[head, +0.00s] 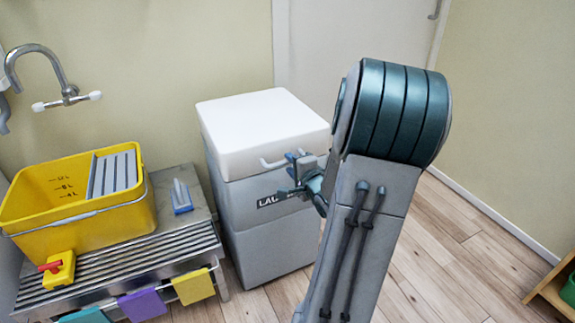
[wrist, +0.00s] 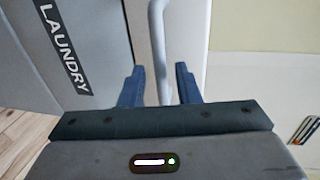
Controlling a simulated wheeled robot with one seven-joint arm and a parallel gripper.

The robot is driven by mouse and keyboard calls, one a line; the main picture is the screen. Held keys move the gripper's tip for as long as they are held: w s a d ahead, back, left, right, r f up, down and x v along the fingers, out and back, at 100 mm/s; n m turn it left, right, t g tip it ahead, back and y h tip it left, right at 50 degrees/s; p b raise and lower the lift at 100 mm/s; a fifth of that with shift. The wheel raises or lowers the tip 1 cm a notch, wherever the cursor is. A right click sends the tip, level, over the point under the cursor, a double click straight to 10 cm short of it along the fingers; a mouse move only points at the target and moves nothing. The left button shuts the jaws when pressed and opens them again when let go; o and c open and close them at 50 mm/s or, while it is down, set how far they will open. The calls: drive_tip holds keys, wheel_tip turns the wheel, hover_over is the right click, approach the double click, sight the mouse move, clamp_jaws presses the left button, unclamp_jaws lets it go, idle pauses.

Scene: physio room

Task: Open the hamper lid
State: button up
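The laundry hamper (head: 262,225) is a grey box with a dark label, standing on the floor against the wall. Its white lid (head: 258,115) lies flat and closed on top. A pale bar handle (head: 271,163) sticks out from the lid's front; it also shows in the wrist view (wrist: 159,45). My gripper (head: 290,176) is at the handle's right part, in front of the lid. In the wrist view my gripper (wrist: 159,84) is open, with one blue finger on each side of the bar. Gaps show between bar and fingers. My arm hides the hamper's right front.
A metal bench (head: 190,247) with a yellow bucket (head: 115,222), a blue-based brush (head: 182,200) and hanging cloths stands left of the hamper. A tap (head: 68,92) is on the wall above. A white door (head: 345,40) is behind.

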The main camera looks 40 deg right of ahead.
drive_tip(key=shift+b+x, duration=0.35)
drive_tip(key=shift+x, duration=1.1)
clamp_jaws()
drive_tip(key=shift+r, duration=0.1)
